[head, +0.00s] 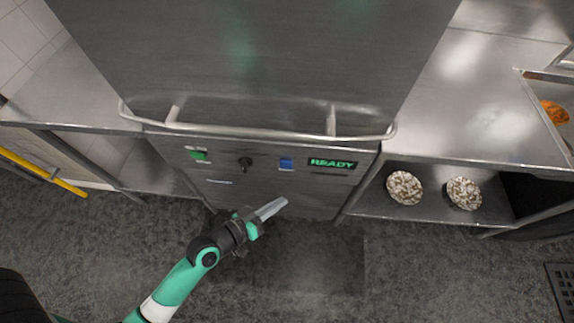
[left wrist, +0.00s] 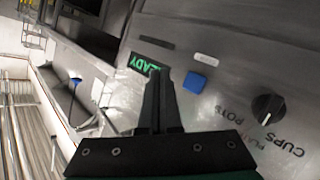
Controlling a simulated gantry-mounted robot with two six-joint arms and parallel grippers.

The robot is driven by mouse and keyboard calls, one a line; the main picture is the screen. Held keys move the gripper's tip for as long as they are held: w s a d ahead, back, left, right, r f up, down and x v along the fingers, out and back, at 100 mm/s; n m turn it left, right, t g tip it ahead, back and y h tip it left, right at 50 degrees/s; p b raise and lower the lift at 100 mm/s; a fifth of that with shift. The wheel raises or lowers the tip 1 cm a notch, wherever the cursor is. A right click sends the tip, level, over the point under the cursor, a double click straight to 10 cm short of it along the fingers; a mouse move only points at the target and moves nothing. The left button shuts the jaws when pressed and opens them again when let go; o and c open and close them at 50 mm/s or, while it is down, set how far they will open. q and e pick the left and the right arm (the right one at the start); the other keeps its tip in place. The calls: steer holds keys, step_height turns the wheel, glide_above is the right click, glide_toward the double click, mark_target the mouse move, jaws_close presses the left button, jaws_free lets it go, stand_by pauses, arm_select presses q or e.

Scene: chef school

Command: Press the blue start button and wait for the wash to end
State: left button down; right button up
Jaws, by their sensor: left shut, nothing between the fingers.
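The blue start button (head: 286,164) is on the front panel of the steel dishwasher (head: 265,185), left of the green lit display reading READY (head: 332,163). My left gripper (head: 280,204) is shut and empty, in front of the panel and below the button in the head view. In the left wrist view the shut fingers (left wrist: 160,85) point toward the panel. The blue button (left wrist: 195,82) shows just right of the fingertips, and the fingers partly cover the READY display (left wrist: 143,64). Fingers and button look apart. My right gripper is not in view.
A black knob (head: 245,163) and a green switch (head: 199,154) are left of the button. A bar handle (head: 262,133) runs across the front above the panel. The floor before the machine is clear.

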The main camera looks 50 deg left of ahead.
mark_target(290, 167)
arm_select(q)
steer(key=w+a+b, duration=0.3)
steer(key=w+a, duration=0.2)
steer(key=w, duration=0.1)
steer(key=shift+w+a, duration=0.25)
steer(key=shift+a, duration=0.1)
steer(key=shift+w, duration=0.1)
stand_by(1.8)
steer(key=shift+w+a, duration=0.2)
steer(key=shift+a, duration=0.05)
steer(key=shift+w+a+b, duration=0.35)
steer(key=shift+w, duration=0.05)
stand_by(0.8)
steer(key=shift+s+d+p, duration=0.4)
steer(key=shift+s+d, duration=0.25)
steer(key=shift+s, duration=0.05)
